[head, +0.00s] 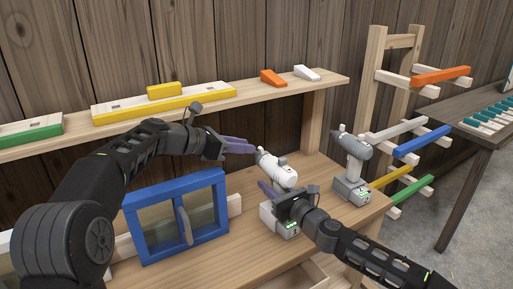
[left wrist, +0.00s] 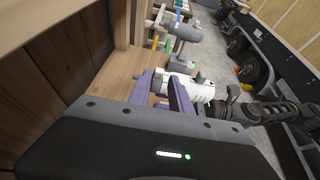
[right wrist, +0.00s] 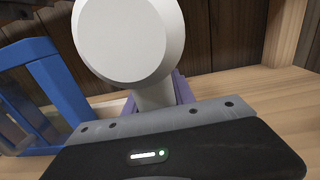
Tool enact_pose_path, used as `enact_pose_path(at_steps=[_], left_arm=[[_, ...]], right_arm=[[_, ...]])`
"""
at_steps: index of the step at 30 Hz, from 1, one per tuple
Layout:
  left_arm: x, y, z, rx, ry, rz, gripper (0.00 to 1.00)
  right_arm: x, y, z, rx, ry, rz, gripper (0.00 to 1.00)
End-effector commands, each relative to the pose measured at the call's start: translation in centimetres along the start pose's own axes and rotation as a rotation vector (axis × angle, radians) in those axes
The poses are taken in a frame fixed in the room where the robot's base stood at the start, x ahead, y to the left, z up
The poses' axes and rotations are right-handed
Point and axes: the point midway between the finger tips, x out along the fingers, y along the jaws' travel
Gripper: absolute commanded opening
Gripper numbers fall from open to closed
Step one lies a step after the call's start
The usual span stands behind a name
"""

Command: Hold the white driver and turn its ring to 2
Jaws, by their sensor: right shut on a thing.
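The white driver (head: 279,173) stands upright on the wooden bench, its nose pointing to the upper left in the head view. My right gripper (head: 270,192) is shut on its handle; the right wrist view shows the driver's round white back end (right wrist: 130,40) above the purple fingers (right wrist: 160,92). My left gripper (head: 248,148) is at the driver's nose end. In the left wrist view its purple fingers (left wrist: 160,92) stand apart, with the white driver (left wrist: 200,92) just beyond them. The ring's number cannot be read, and I cannot tell whether the fingers touch the ring.
A grey driver (head: 353,155) stands on the bench to the right. A blue frame (head: 140,222) stands at the left. A shelf (head: 262,94) behind holds yellow, green, orange and white pieces. A wooden rack (head: 375,75) with coloured bars stands right of the bench.

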Motion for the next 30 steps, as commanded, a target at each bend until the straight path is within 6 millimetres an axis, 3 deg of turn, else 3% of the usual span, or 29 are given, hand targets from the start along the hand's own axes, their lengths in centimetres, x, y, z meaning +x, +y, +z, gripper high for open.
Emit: enact_pose_path(at_steps=[3,9,20,30], left_arm=[[2.4,0.0,-0.1,0.001,0.002,-0.001,0.25],[4.8,0.0,-0.1,0.001,0.002,0.0,0.25],[5.2,0.0,0.0,0.0,0.0,0.001,0.25],[5.2,0.0,0.0,0.0,0.0,0.001,0.0]], right_arm=[[0.0,0.0,0.0,0.0,0.0,0.001,0.0],[0.0,0.0,0.0,0.0,0.0,0.0,0.0],[0.0,0.0,0.0,0.0,0.0,0.0,0.0],[0.0,0.0,0.0,0.0,0.0,0.0,0.0]])
